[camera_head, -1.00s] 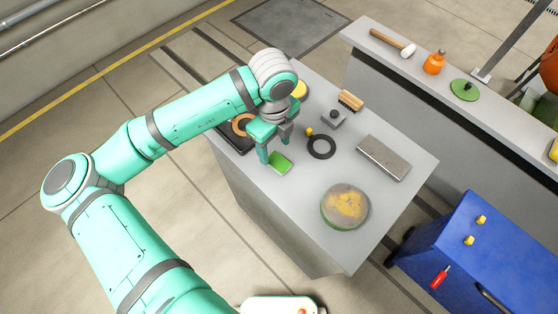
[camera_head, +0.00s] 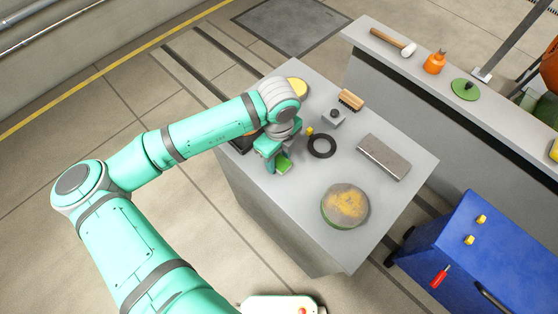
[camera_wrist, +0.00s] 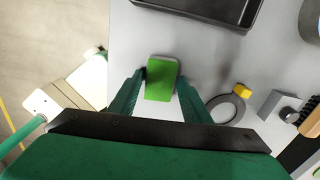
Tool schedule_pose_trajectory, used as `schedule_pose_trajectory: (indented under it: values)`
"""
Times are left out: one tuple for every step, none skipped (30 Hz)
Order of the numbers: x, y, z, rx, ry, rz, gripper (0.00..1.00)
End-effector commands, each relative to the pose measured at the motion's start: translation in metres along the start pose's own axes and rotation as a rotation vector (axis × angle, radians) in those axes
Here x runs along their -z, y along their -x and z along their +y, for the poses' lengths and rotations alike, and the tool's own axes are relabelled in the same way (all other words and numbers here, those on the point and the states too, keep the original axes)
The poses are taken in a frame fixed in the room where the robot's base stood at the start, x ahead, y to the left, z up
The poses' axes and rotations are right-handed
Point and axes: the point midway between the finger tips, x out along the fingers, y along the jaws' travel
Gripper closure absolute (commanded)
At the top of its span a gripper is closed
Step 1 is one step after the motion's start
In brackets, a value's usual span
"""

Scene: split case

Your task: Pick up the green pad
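The green pad (camera_wrist: 161,79) lies flat on the grey table, centred between and just beyond my fingers in the wrist view. In the head view the green pad (camera_head: 283,166) is partly hidden by my gripper. My gripper (camera_head: 279,164) is low over the pad. In the wrist view my gripper (camera_wrist: 160,98) is open, with one finger on each side of the pad. Gaps show between the pad and both fingers; whether the tips touch the table cannot be told.
A dark tray (camera_wrist: 198,12) lies beyond the pad.

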Motion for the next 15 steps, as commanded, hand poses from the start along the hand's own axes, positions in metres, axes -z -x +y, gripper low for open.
schedule_pose_trajectory:
  values:
    - [0.0,0.0001,0.0,0.0,0.0,0.0,0.69]
    - [-0.0001,0.0001,0.0,0.0,0.0,0.0,0.76]
    - [-0.0001,0.0002,0.0,0.0,0.0,0.0,0.86]
    - [-0.0001,0.0002,0.0,0.0,0.0,0.0,0.87]
    - [-0.0001,0.0002,0.0,0.0,0.0,0.0,0.87]
    - [-0.0002,0.0003,0.0,0.0,0.0,0.0,0.87]
    - [-0.0002,0.0003,0.0001,0.0,0.0,0.0,0.87]
    - [-0.0002,0.0003,0.0001,0.0,0.0,0.0,0.87]
    - [-0.0002,0.0003,0.0001,0.0,0.0,0.0,0.87]
    - [-0.0002,0.0003,0.0001,0.0,0.0,0.0,0.87]
    - [-0.0002,0.0004,0.0001,0.0,0.0,0.0,0.87]
    - [-0.0003,0.0008,0.0001,0.0,0.0,0.0,0.87]
    - [-0.0003,0.0014,0.0,0.0,0.0,0.0,0.87]
    - [-0.0003,0.0022,0.0,0.0,0.0,-0.001,0.87]
    - [-0.0004,0.0039,-0.0001,0.001,0.0,-0.001,0.87]
